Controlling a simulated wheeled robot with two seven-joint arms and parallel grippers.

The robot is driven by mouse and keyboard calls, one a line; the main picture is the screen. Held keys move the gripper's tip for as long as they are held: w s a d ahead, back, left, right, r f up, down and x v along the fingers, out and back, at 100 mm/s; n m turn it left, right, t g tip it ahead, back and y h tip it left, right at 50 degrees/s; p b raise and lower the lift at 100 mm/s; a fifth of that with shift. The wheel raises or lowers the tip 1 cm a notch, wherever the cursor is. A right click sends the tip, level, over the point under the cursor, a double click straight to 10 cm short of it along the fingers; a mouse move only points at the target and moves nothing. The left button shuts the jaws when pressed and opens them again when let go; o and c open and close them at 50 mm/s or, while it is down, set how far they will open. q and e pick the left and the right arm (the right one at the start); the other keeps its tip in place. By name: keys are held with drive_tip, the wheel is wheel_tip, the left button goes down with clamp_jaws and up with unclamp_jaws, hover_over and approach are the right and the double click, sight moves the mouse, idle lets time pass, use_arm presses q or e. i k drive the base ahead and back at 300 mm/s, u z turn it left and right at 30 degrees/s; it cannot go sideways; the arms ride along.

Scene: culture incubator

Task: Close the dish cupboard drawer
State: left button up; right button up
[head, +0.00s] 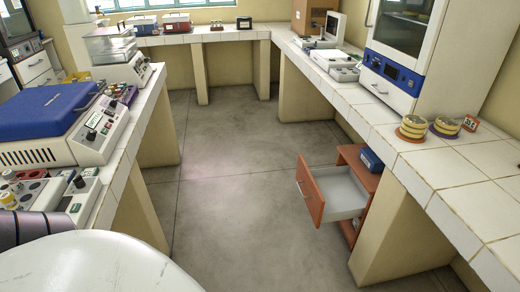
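The dish cupboard (373,181) is a small reddish-brown wooden cabinet on the floor under the right bench. Its drawer (342,196) is pulled out to the left, into the aisle. The drawer has a reddish-brown front (309,192) with a small handle, and a pale interior that looks empty. A blue box (371,160) sits on top of the cupboard. The right bench and its support hide part of the cupboard. Neither of my grippers is in the head view.
Tiled benches line the left, back and right sides. A bench support (398,225) stands right of the drawer. The floor (240,180) left of the drawer is clear. Stacked dishes (412,128) and a white incubator (405,50) stand on the right bench.

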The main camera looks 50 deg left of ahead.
sight(330, 194)
drive_tip(key=u, duration=1.4)
drive_tip(key=i, duration=2.3)
drive_tip(key=z, duration=0.65)
